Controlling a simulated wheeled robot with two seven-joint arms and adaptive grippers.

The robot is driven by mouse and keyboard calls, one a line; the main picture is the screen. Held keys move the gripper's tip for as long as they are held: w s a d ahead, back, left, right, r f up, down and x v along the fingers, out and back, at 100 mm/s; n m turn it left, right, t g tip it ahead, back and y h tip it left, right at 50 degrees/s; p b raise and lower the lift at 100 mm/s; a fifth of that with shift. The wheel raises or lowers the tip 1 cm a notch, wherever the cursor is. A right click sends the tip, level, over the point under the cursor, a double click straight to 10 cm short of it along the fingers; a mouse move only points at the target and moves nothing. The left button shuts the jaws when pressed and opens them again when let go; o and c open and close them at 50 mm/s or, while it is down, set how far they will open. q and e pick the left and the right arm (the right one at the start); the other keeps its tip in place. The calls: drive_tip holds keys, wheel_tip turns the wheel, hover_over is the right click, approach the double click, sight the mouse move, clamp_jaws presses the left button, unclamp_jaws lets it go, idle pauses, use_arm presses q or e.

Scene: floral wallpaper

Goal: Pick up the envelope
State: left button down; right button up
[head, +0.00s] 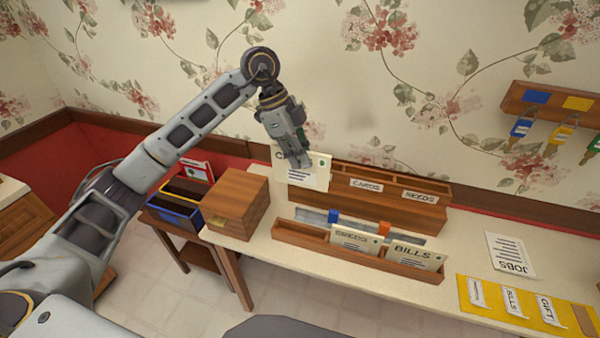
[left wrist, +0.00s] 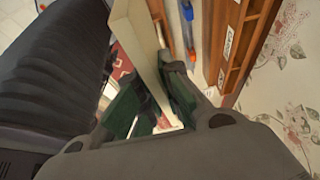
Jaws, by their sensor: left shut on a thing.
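A cream envelope (head: 312,180) with dark lettering starting with "C" and a small green mark hangs upright in my left gripper (head: 296,158). The fingers are shut on its upper part and hide some of its lettering. It is at the left end of the wooden sorter (head: 375,208), overlapping it in the head view; I cannot tell whether they touch. In the left wrist view, the envelope (left wrist: 138,38) shows nearly edge-on between the green-padded fingers (left wrist: 155,100). My right gripper is not in view.
A low wooden rack (head: 300,233) holds two envelopes, one marked "BILLS" (head: 415,254). A wooden box (head: 236,202) stands at the table's left end. A "JOBS" sheet (head: 510,255) and a yellow pocket strip (head: 520,303) are at right. Key hooks (head: 550,105) hang on the wall.

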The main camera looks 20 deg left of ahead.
use_arm(q)
wheel_tip(320, 180, up, 2)
drive_tip(key=shift+r, duration=1)
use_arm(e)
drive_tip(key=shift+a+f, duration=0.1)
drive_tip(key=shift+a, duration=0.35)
